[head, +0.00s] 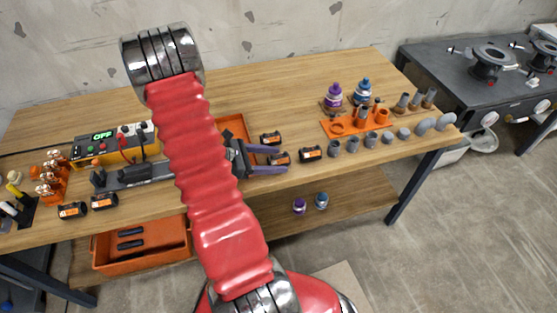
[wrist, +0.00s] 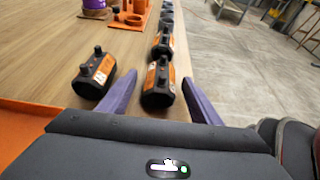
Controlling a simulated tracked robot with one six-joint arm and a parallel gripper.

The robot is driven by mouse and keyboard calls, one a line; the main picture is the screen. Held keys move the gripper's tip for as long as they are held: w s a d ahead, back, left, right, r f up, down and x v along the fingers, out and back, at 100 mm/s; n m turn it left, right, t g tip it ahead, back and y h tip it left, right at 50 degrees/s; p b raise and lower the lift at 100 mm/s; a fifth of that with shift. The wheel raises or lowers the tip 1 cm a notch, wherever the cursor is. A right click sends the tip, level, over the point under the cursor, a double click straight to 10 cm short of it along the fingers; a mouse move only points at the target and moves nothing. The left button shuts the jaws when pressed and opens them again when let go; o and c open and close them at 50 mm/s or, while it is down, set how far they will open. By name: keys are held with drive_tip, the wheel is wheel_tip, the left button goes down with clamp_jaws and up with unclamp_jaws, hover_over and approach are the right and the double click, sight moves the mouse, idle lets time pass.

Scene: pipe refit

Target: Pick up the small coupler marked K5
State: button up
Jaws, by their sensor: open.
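Several small black couplers with orange labels lie on the wooden bench; I cannot read which one is K5. My gripper (head: 283,159) is open, its purple fingers pointing right along the front edge. One coupler (head: 280,158) sits between the fingertips; in the wrist view this coupler (wrist: 158,88) stands between the two fingers (wrist: 160,79), with no clear contact. A second coupler (head: 270,138) lies just outside the far finger, also left in the wrist view (wrist: 93,74). A third coupler (head: 310,152) lies beyond the tips.
Two more black couplers (head: 103,201) lie at the bench's left front. An orange tray (head: 232,122) is partly hidden behind my arm. An orange fitting holder (head: 357,123), purple bottle (head: 334,96) and row of grey fittings (head: 402,134) stand to the right. The front edge is close.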

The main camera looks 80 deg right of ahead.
drive_tip(key=shift+x, duration=1.25)
drive_tip(key=shift+c, duration=0.5)
drive_tip(key=c, duration=1)
